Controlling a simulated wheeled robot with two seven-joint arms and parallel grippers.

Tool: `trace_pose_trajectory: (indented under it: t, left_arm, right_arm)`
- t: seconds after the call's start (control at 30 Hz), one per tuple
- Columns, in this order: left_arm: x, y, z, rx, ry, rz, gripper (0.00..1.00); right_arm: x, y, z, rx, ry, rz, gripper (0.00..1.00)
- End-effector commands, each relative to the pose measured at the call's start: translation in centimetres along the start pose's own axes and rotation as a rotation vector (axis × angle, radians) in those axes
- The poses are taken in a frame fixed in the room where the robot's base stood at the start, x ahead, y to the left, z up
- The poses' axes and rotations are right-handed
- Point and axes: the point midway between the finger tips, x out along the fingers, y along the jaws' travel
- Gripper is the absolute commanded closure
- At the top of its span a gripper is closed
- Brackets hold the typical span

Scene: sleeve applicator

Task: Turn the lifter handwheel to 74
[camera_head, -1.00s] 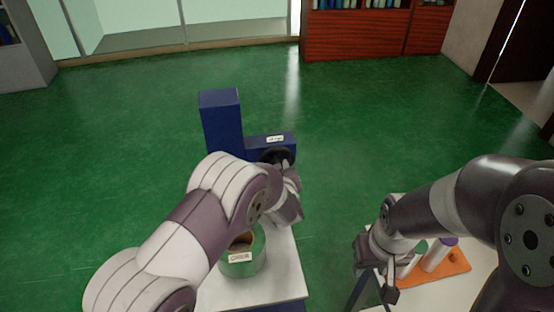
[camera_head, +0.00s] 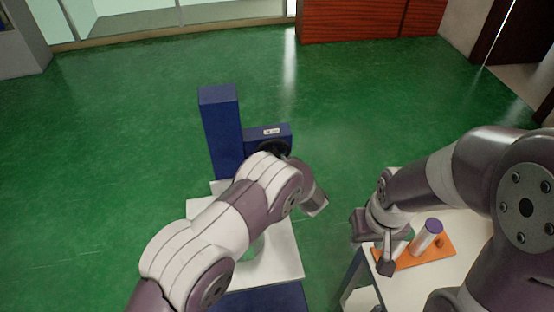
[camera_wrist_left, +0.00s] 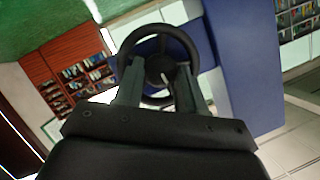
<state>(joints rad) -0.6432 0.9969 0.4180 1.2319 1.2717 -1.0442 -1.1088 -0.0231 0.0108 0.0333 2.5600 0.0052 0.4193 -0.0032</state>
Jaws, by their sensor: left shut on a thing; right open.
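The black lifter handwheel (camera_head: 272,148) is on the front of a low blue box (camera_head: 282,132), partly hidden by my left arm. In the left wrist view the handwheel (camera_wrist_left: 159,70) shows its round rim and hub. My left gripper (camera_wrist_left: 158,92) is shut on the handwheel, with its fingers at the lower part of the rim. In the head view its fingers are hidden behind my left arm. The label on the blue box is too small to read.
A tall blue column (camera_head: 221,130) stands left of the box. A white plate (camera_head: 285,255) lies below my left arm, with a green cylinder mostly hidden there. An orange tray (camera_head: 447,251) with a purple-topped white cylinder (camera_head: 428,238) is on the right table.

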Motion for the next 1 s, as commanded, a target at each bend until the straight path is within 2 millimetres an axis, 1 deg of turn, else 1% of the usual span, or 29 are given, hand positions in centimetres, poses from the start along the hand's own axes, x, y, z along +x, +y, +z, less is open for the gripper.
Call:
trace_pose_trajectory:
  t: [0.03, 0.3, 0.77, 0.8, 0.87, 1.0]
  left_arm:
    - [-0.01, 0.2, 0.49, 0.022, -0.007, -0.004, 0.91]
    - [0.0, 0.22, 0.47, 0.088, -0.007, -0.031, 0.91]
    - [0.01, 0.21, 0.48, 0.099, -0.007, -0.036, 0.91]
    - [0.01, 0.21, 0.48, 0.099, -0.007, -0.036, 0.54]
    - [0.01, 0.2, 0.44, 0.098, -0.006, -0.036, 0.35]
    - [0.01, 0.15, 0.27, 0.096, -0.004, -0.037, 0.35]
  right_arm:
    - [0.04, 0.0, 0.01, 0.0, 0.0, 0.0, 0.57]
    - [0.06, 0.0, 0.01, 0.0, 0.0, 0.0, 0.57]
    - [0.06, 0.0, 0.01, 0.0, 0.0, 0.0, 0.57]
    - [0.06, 0.0, 0.01, 0.0, 0.0, 0.0, 0.57]
    - [0.06, 0.0, 0.01, 0.0, 0.0, 0.0, 0.57]
    - [0.05, 0.0, 0.0, 0.0, 0.0, 0.0, 0.57]
